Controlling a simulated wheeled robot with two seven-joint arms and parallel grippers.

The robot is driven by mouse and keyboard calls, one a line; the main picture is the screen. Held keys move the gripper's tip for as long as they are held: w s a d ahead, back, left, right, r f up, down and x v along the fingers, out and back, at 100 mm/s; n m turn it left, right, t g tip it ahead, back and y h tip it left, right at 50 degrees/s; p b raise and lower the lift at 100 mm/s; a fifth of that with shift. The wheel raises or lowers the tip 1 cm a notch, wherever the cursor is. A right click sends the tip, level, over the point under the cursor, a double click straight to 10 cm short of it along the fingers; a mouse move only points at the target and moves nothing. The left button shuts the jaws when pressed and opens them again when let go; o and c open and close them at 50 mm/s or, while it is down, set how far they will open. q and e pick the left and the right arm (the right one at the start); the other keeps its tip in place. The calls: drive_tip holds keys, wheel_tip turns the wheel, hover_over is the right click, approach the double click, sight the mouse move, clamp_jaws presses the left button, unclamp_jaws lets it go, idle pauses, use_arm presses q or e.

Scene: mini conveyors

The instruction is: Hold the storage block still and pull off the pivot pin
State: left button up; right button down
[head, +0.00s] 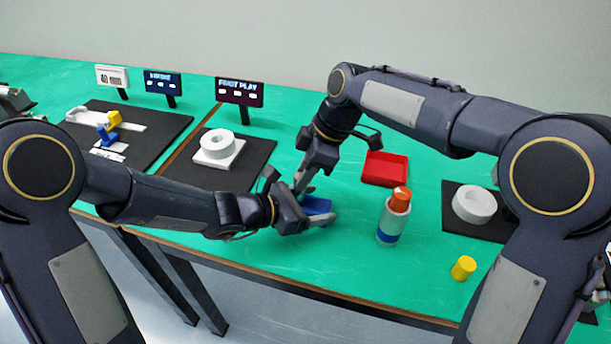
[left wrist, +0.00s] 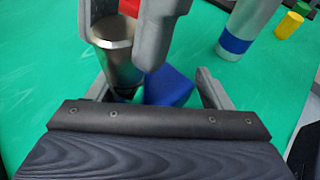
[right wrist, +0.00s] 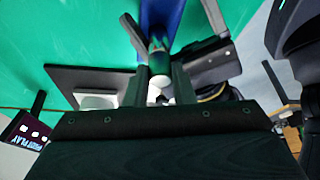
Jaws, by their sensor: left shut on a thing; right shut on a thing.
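The blue storage block (head: 317,206) is low over the green table at its front middle. My left gripper (head: 314,210) is shut on it, and the block (left wrist: 172,88) also shows between its fingers in the left wrist view. The pivot pin is a silvery metal cylinder (left wrist: 118,60) in the left wrist view, beside the block. My right gripper (head: 303,186) points down from above and is shut on the pin. In the right wrist view the pin (right wrist: 160,62) sits between its fingers, with the block (right wrist: 162,14) beyond. Whether the pin is still seated in the block is hidden.
A red tray (head: 385,168) lies behind. A silver, blue-banded bottle with an orange top (head: 394,218) stands close on the right. A yellow cylinder (head: 463,268) and a white ring on a black mat (head: 474,204) are farther right. Black pads with white parts (head: 218,148) lie left.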

use_arm(q)
drive_tip(key=shift+a+f, duration=0.25)
drive_tip(key=shift+f, duration=0.25)
use_arm(e)
drive_tip(key=shift+r, duration=1.5)
use_arm(q)
drive_tip(key=o, duration=1.1)
use_arm(e)
drive_tip(key=shift+w, duration=0.1)
use_arm(q)
drive_tip(key=shift+r, duration=0.15)
drive_tip(key=v, duration=1)
drive_tip(key=shift+a+r, duration=0.1)
drive_tip(key=shift+r, duration=0.2)
drive_tip(key=shift+s+a+r, duration=0.2)
drive_tip(key=shift+s+a, duration=0.2)
drive_tip(key=shift+a, duration=0.15)
